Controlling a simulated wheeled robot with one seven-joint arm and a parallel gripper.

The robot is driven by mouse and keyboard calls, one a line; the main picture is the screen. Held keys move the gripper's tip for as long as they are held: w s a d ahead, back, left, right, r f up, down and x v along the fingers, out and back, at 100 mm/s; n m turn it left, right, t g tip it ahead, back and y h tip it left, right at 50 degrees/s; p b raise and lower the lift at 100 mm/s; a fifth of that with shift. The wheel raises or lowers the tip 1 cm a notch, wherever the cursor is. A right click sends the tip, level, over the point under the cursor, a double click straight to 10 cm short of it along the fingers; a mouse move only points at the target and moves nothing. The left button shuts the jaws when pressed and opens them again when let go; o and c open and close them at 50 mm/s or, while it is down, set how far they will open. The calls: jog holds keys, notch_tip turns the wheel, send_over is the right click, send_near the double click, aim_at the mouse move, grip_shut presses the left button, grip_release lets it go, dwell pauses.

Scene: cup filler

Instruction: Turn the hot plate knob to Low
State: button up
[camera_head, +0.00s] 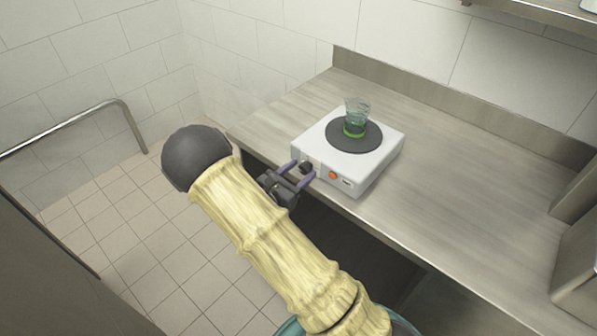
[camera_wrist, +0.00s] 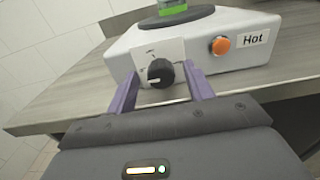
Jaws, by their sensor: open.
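The white hot plate (camera_head: 371,163) stands near the front edge of the counter. Its black knob (camera_wrist: 160,73) sits on a pale dial panel (camera_wrist: 150,52) on the front face; the dial marks are too small to read. In the head view the knob (camera_head: 306,167) shows between my fingers. My gripper (camera_head: 301,173) is open. In the wrist view its purple fingers (camera_wrist: 160,88) stand on either side of the knob, the right one closer to it. I cannot tell whether either finger touches it. The knob's white pointer line points left.
A glass beaker with green liquid (camera_head: 355,118) stands on the dark round heating disc (camera_head: 371,139). An orange button (camera_wrist: 220,45) and a "Hot" label (camera_wrist: 253,40) are right of the knob. The counter (camera_head: 450,200) is clear to the right.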

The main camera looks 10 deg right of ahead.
jog(key=c, duration=1)
jog(key=shift+f+m+b, duration=0.1)
jog(key=shift+m+b, duration=0.3)
jog(key=m+b, duration=0.2)
jog(key=shift+f+m, duration=0.15)
jog(key=shift+m, duration=0.15)
jog(key=m+b, duration=0.4)
jog(key=shift+s+f+m, duration=0.1)
jog(key=shift+f+m, duration=0.05)
jog(key=shift+m, duration=0.15)
jog(key=m+b, duration=0.4)
jog(key=b, duration=0.1)
jog(key=shift+m+b, duration=0.9)
jog(key=shift+b, duration=0.25)
